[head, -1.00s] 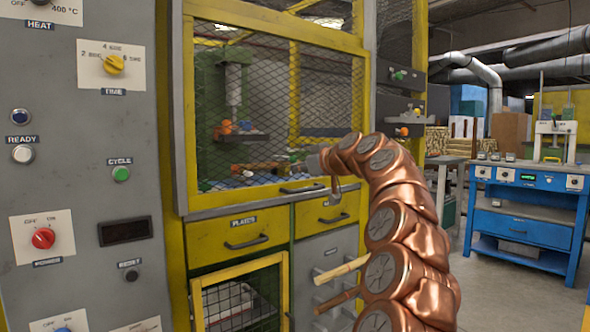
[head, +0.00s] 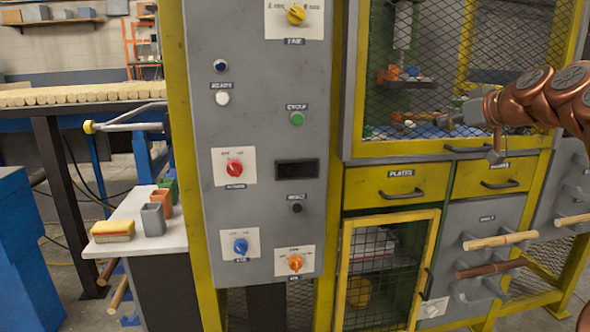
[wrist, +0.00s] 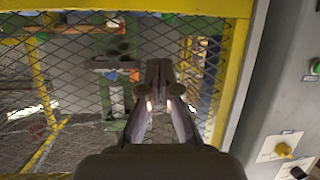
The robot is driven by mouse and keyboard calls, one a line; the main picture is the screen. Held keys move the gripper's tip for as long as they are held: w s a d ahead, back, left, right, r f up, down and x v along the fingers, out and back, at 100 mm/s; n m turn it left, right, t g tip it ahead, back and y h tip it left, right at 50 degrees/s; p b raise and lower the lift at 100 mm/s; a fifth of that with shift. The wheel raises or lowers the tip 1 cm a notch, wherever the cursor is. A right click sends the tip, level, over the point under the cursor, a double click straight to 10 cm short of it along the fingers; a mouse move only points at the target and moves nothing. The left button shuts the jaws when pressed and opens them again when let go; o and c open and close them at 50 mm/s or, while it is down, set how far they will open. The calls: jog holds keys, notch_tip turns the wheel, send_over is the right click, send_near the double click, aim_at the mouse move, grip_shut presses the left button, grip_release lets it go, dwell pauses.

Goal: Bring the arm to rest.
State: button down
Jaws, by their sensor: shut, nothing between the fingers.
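My copper-coloured arm (head: 540,98) enters the head view from the right edge, in front of the yellow-framed mesh guard (head: 462,60). My gripper (head: 455,117) is small and grey at the arm's left end, before the lower part of the mesh. In the wrist view my gripper (wrist: 160,72) points at the mesh guard (wrist: 80,95), its two dark fingers together with nothing between them. I cannot tell exactly how far the fingertips are from the mesh.
A grey control panel (head: 262,125) with knobs and buttons stands left of the guard. Below the guard are yellow drawers (head: 385,187) and wooden rods (head: 500,240) sticking out at lower right. A white-topped side table (head: 125,235) holds a sponge (head: 113,231) and small pots.

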jog(key=s+a+g+p, duration=0.7)
jog(key=s+a+p, duration=0.8)
jog(key=a, duration=0.6)
jog(key=s+d+f+m+g+h+p, duration=0.1)
jog(key=s+g+p, duration=0.3)
jog(key=s+p, duration=0.5)
jog(key=s+d+f+m+g+h+p, duration=0.2)
jog(key=s+p, duration=0.7)
jog(key=s, duration=1.4)
jog(key=shift+m+g+h+p, duration=0.3)
jog(key=shift+m+g, duration=0.2)
jog(key=shift+g, duration=0.6)
